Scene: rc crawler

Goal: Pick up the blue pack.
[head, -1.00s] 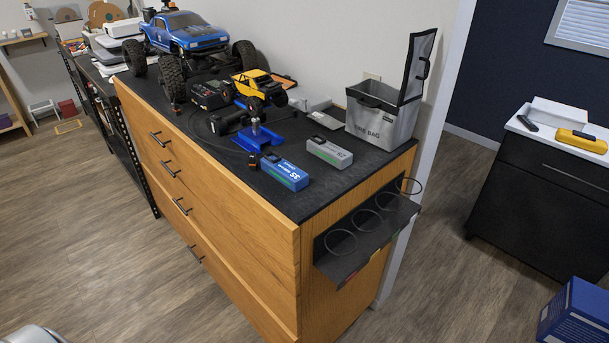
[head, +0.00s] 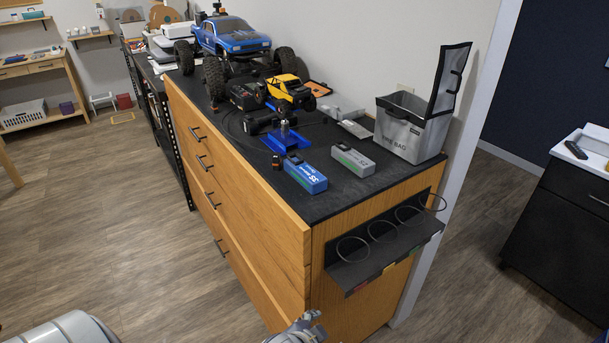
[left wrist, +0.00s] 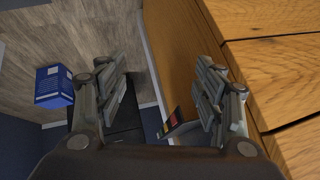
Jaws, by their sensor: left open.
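The blue pack (head: 305,175), a blue block with a grey end and a "3S" label, lies on the dark top of the wooden cabinet (head: 245,195), close to its front edge. My left gripper (left wrist: 160,90) is open and empty in the left wrist view, beside the cabinet's wooden face. In the head view only a part of a gripper (head: 300,328), seemingly the left, shows at the bottom edge, low in front of the cabinet and well below the pack. The pack is not visible in the left wrist view. My right gripper is not in view.
A grey pack (head: 352,160) lies right of the blue one. A blue stand (head: 285,138) and a small dark object (head: 276,162) are close behind and left. The grey bag (head: 410,130) stands at the back right. A ringed holder (head: 385,255) juts from the cabinet's end.

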